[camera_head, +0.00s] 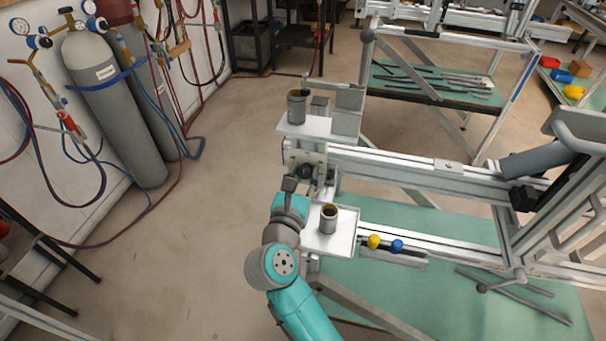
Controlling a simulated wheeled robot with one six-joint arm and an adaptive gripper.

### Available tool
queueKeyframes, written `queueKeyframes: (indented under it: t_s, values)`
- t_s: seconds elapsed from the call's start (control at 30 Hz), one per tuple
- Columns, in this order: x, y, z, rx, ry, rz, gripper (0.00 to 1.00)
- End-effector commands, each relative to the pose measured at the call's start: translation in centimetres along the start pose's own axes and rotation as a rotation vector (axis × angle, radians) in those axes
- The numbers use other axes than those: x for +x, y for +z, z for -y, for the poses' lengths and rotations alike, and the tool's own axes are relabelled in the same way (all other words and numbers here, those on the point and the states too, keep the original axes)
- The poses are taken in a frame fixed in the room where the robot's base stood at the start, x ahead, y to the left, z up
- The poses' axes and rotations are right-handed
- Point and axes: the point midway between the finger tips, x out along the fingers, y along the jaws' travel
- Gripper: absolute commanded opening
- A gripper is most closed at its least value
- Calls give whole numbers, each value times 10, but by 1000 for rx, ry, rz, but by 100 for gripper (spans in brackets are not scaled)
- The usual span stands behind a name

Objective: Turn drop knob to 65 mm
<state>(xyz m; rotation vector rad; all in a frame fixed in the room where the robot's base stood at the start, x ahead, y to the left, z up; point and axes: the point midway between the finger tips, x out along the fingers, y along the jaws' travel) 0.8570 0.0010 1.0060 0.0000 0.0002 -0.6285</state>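My teal arm reaches up from the bottom of the view. My small dark gripper (290,184) is at the left end of the frame jig (400,168). A dark round knob (304,172) sits on the jig's end plate, just beyond and right of my gripper. I cannot tell whether the gripper touches it or whether its fingers are open or shut. Another black knob (523,198) is on the jig's right part. A yellow knob (374,241) and a blue knob (397,246) sit on the near rail. No label or millimetre scale is readable, so I cannot tell which is the drop knob.
A white tray (341,245) with a dark cup (328,218) is just right of my arm. Another cup (296,106) stands on a raised plate behind my gripper. Gas cylinders (115,105) with hoses stand at the left wall. The floor (190,250) left of my arm is clear.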

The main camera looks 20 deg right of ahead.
Motion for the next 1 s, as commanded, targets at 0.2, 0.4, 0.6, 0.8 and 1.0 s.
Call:
queueKeyframes:
  t_s: [0.2, 0.4, 0.6, 0.8, 1.0]
  values:
    - [0, 0, 0, -13, 0, 0, 4]
    - [0, 0, 0, -83, 0, 0, 4]
    - [0, 0, -1, -225, 0, 0, 4]
    - [0, 0, -2, -412, 0, 0, 4]
    - [0, -1, -2, -602, 1, 0, 4]
